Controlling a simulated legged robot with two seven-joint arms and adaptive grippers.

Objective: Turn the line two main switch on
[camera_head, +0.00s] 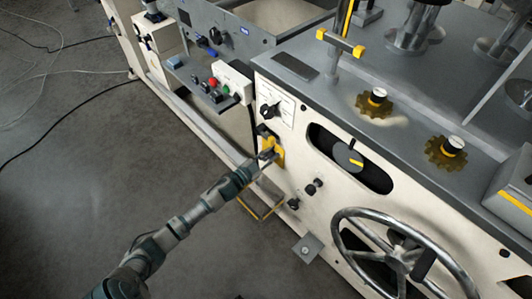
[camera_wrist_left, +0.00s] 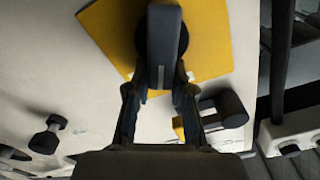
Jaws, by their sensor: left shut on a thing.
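A yellow plate (camera_head: 278,152) with a dark rotary handle is on the cream front panel of the machine; I take it for the main switch, but no label is readable. The plate (camera_wrist_left: 212,40) fills the top of the left wrist view, and the black switch handle (camera_wrist_left: 166,40) stands out from it, running up and down in that picture. My left gripper (camera_head: 265,157) is at the plate, its fingers (camera_wrist_left: 160,88) shut on the near end of the handle. The handle is mostly hidden by my gripper in the head view. My right gripper is not in view.
A black knob (camera_head: 268,111) sits on a white plate above the switch. A control box (camera_head: 232,82) with coloured buttons is to its left. A slot with a dial (camera_head: 347,157) and a large handwheel (camera_head: 402,254) are to the right. The floor at left is open, with cables.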

